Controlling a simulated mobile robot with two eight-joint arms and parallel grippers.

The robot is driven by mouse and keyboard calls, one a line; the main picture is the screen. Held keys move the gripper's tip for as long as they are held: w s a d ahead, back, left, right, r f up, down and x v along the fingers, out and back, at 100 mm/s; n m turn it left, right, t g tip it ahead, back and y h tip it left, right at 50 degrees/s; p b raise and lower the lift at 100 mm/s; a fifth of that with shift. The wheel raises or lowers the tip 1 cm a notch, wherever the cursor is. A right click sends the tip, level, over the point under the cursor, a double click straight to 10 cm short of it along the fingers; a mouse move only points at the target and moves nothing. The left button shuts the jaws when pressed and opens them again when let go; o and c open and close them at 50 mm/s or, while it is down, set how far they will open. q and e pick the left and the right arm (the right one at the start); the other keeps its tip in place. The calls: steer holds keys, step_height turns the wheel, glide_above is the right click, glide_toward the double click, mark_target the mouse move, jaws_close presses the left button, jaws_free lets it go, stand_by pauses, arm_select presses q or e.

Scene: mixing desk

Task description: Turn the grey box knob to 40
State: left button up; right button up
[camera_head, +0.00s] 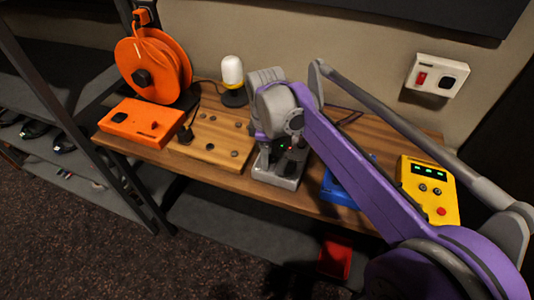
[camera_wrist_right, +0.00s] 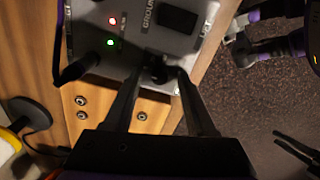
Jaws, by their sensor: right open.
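The grey box (camera_head: 276,180) stands on the wooden desk near its front edge, largely covered by my right arm in the head view. In the right wrist view the grey box (camera_wrist_right: 112,38) shows a red light, a green light, a black switch and partial lettering. Its black knob (camera_wrist_right: 157,72) lies between the fingertips of my right gripper (camera_wrist_right: 161,71). The fingers are spread, one on each side; contact cannot be told. The knob's pointer and scale cannot be read. Dark finger-like parts (camera_wrist_right: 297,148) at the lower right may be my left gripper.
A wooden board with holes (camera_head: 222,136) and an orange box (camera_head: 140,124) lie left of the grey box. A lamp (camera_head: 232,76) and orange reel (camera_head: 150,72) stand behind. A blue box (camera_head: 338,190) and yellow box (camera_head: 428,188) are at right. A red bin (camera_head: 335,258) is below.

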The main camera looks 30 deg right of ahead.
jaws_close()
steer(key=shift+m, duration=0.3)
steer(key=m+p, duration=0.1)
steer(key=m, duration=0.2)
steer(key=shift+r+m+p, duration=0.1)
steer(key=shift+m+p, duration=0.2)
steer(key=shift+p, duration=0.1)
steer(key=m+p, duration=0.1)
steer(key=m, duration=0.3)
steer(key=shift+w+m, duration=0.1)
steer(key=shift+m, duration=0.2)
steer(key=m+p, duration=0.1)
steer(key=m, duration=0.3)
steer(key=shift+g, duration=0.3)
steer(key=m+p, duration=0.1)
steer(key=m, duration=0.4)
